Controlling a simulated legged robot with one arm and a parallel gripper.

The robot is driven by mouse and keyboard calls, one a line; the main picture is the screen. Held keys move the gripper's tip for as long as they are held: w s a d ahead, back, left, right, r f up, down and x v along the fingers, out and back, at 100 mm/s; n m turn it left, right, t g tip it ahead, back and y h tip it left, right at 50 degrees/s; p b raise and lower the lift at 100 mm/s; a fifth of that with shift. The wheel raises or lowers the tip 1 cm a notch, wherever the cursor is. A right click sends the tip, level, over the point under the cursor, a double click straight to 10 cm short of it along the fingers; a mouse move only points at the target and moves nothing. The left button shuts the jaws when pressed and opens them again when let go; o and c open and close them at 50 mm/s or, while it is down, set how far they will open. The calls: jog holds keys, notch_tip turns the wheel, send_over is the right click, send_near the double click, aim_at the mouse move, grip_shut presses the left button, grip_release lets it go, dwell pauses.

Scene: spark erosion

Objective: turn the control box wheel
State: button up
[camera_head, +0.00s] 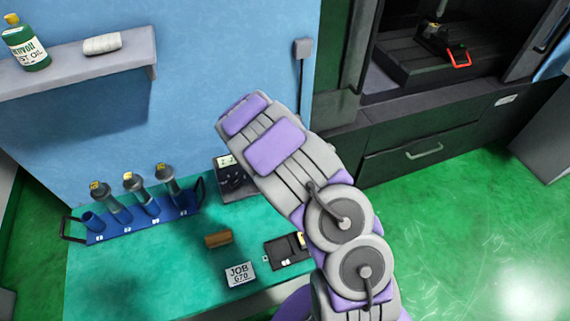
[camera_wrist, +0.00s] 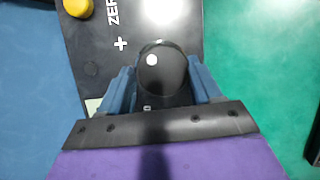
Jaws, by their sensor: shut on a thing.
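The control box (camera_head: 229,172) is dark with a pale panel and stands on the teal bench by the blue wall, partly covered by my arm in the head view. In the wrist view the box (camera_wrist: 95,45) shows a yellow button, a plus sign and part of the letters "ZER". Its wheel (camera_wrist: 160,66) is round and black with a white dot near its upper left edge. My gripper (camera_wrist: 163,82) has one blue finger on each side of the wheel and is shut on it. In the head view the fingers are hidden.
A blue rack (camera_head: 140,226) with several tool holders stands on the bench, left of the box. A brown block (camera_head: 218,239), a "JOB G70" card (camera_head: 239,273) and an open black case (camera_head: 283,252) lie nearer. A shelf (camera_head: 80,74) juts from the wall above.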

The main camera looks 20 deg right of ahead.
jog(key=shift+s+d+f, duration=0.25)
jog(key=shift+s+f, duration=0.05)
jog(key=shift+s, duration=0.15)
jog(key=o, duration=0.7)
jog(key=shift+o, duration=1.2)
jog(key=shift+d+r, duration=0.1)
jog(key=shift+w, duration=0.2)
jog(key=shift+r, duration=0.1)
jog(key=shift+a+r, duration=0.3)
jog(key=shift+r, duration=0.1)
jog(key=p+v, duration=0.2)
jog(key=v, duration=1.4)
jog(key=shift+s, duration=0.25)
jog(key=shift+r, duration=0.1)
